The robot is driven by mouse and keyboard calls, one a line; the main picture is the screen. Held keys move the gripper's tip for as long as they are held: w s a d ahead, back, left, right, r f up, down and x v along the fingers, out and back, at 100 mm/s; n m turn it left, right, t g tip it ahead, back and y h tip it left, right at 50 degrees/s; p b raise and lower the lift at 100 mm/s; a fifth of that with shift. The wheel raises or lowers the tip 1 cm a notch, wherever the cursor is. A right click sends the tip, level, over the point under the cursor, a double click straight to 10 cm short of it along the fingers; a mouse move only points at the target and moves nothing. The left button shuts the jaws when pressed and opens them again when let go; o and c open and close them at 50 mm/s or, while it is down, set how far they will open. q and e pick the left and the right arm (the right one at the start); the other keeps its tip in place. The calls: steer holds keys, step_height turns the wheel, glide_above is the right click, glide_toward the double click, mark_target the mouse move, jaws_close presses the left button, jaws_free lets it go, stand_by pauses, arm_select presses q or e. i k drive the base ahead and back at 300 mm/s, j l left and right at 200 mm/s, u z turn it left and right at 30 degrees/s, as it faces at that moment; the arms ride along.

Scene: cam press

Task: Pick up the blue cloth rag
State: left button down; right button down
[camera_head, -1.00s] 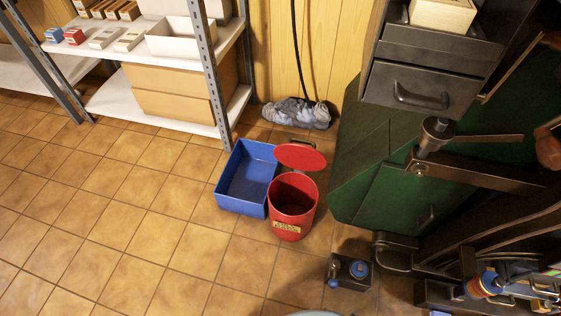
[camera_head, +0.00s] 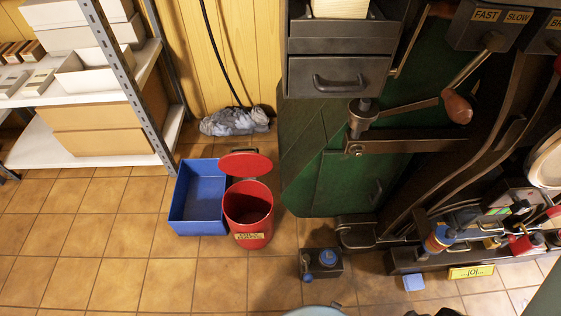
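A crumpled grey-blue cloth (camera_head: 235,121) lies in a heap on the floor against the yellow wooden wall, between the shelf and the green machine. A small, flat light-blue piece (camera_head: 413,282) lies on the tiles at the foot of the machine; it may be a folded cloth, but it is too small to tell. I cannot tell for sure which of the two is the blue rag. Neither of my grippers shows in the head view.
A blue open bin (camera_head: 199,199) and a red can with raised lid (camera_head: 249,214) stand on the tiles before the heap. The green machine (camera_head: 335,185) fills the right. A small dark canister (camera_head: 321,263) stands lower centre. Floor at left is clear.

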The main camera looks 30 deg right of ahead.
mark_target(412, 282)
steer(key=z, duration=2.9)
steer(key=k+j, duration=0.1)
steer(key=k+u, duration=0.05)
steer(key=k, duration=0.05)
